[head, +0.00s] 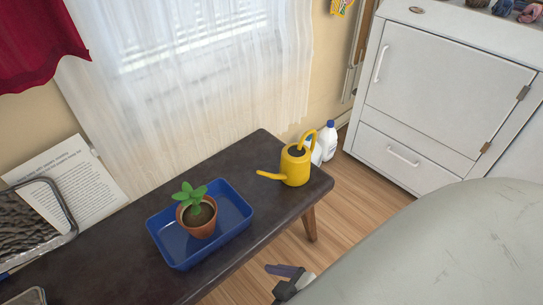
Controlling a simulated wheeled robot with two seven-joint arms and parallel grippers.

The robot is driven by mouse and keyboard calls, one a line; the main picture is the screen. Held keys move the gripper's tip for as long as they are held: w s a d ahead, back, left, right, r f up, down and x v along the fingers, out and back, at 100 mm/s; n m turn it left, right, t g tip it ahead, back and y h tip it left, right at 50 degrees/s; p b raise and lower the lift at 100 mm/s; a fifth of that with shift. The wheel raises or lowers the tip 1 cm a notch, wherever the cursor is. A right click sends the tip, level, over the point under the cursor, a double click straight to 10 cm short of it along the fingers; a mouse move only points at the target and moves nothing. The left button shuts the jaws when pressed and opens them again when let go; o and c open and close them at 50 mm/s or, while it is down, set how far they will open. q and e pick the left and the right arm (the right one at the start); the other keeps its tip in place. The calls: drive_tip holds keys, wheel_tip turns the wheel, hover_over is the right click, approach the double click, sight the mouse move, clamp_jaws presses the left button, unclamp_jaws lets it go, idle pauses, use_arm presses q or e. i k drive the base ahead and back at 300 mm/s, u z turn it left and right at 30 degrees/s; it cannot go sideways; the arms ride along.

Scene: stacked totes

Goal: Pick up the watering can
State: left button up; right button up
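A yellow watering can (294,168) stands upright near the right end of a dark wooden bench (262,146). Its spout points left and its arched handle rises at the upper right. My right gripper (279,280) shows only in part at the bottom of the head view, lower than the bench's front edge and well apart from the can. Its dark fingers point left, and I cannot tell whether they are open. My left gripper is not in view.
A blue tray (240,192) holding a potted plant (197,216) sits left of the can. White bottles (327,142) stand behind the bench's right end. A white cabinet (440,85) is at the upper right. A large pale grey surface (440,250) fills the lower right.

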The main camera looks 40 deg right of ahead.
sight(294, 167)
drive_tip(key=u, duration=0.65)
drive_tip(key=k, duration=0.8)
drive_tip(key=z, duration=0.65)
drive_tip(key=i, duration=0.4)
drive_tip(key=z, duration=0.05)
